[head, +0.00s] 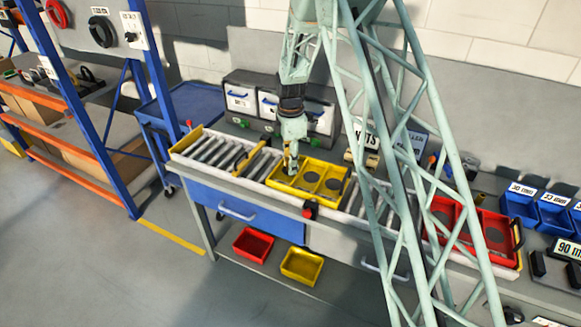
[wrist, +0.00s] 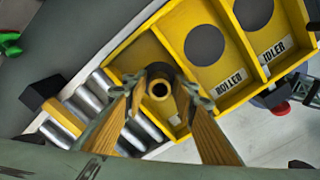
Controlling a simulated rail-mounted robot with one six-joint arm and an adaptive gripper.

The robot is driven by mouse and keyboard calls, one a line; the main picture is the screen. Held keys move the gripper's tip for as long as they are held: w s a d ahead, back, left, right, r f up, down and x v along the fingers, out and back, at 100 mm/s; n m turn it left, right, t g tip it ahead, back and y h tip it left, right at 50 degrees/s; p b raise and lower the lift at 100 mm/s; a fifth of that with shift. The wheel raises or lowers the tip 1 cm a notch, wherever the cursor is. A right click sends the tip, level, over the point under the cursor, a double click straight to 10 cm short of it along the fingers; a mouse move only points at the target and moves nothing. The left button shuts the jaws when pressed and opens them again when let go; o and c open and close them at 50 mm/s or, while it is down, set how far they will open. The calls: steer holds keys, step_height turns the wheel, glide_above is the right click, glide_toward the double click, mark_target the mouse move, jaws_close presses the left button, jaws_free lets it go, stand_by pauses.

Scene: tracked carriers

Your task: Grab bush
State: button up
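The bush is a dark, short cylinder with a brass-rimmed hole (wrist: 160,88). In the wrist view it stands upright at the left compartment of the yellow tray (wrist: 222,103). My gripper (wrist: 163,86) points down over it, with one fingertip on each side of the bush. The fingers look apart, and I see no clear contact with the bush. In the head view my gripper (head: 291,170) is low over the left compartment of the yellow tray (head: 298,194); the bush is not distinct there. The fingers partly cover that compartment's label.
The tray's other compartments are labelled ROLLER (wrist: 230,81) and IDLER (wrist: 274,50). The tray sits on a roller conveyor (head: 215,150). A black block (wrist: 42,92) is left of the tray. A red tray (head: 440,212) stands further right. Grey drawer boxes (head: 240,98) stand behind.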

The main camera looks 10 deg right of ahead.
stand_by(0.3)
steer(key=c, duration=0.7)
steer(key=shift+o, duration=0.2)
steer(key=shift+r, duration=0.15)
steer(key=shift+r, duration=1.55)
steer(key=s+d, duration=0.2)
steer(key=s, duration=0.2)
steer(key=s+d+r, duration=0.1)
steer(key=s+d, duration=0.2)
steer(key=s, duration=0.2)
steer(key=s+d+b, duration=0.1)
steer(key=s+d, duration=0.1)
steer(key=s, duration=0.3)
steer(key=shift+s+d+r, duration=0.1)
steer(key=shift+d+r, duration=0.05)
steer(key=shift+r, duration=0.15)
